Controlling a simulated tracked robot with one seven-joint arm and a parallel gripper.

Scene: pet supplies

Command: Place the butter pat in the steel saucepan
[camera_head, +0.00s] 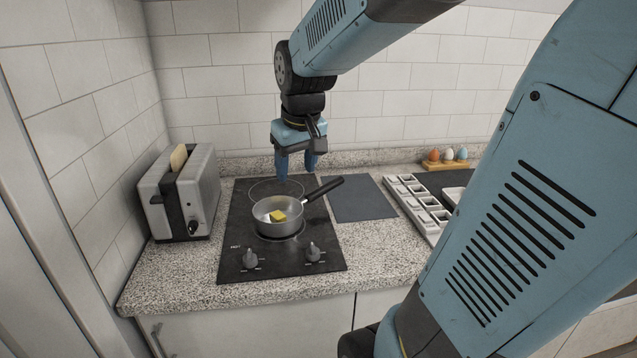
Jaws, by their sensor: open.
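The yellow butter pat (278,216) lies inside the steel saucepan (264,229), on its bottom. The saucepan stands upright on the front burner of the black cooktop (235,270), its dark handle pointing to the back right. My gripper (297,172) hangs fingers down above the back of the cooktop, behind and above the saucepan. Its blue fingers are apart with nothing between them, and it does not touch the butter pat.
A steel toaster (206,181) with bread stands left of the cooktop. A dark mat (358,199) lies bare to the right. Beyond it are a compartment tray (416,205) and a wooden egg holder (445,165) with three eggs. The cooktop has two front knobs.

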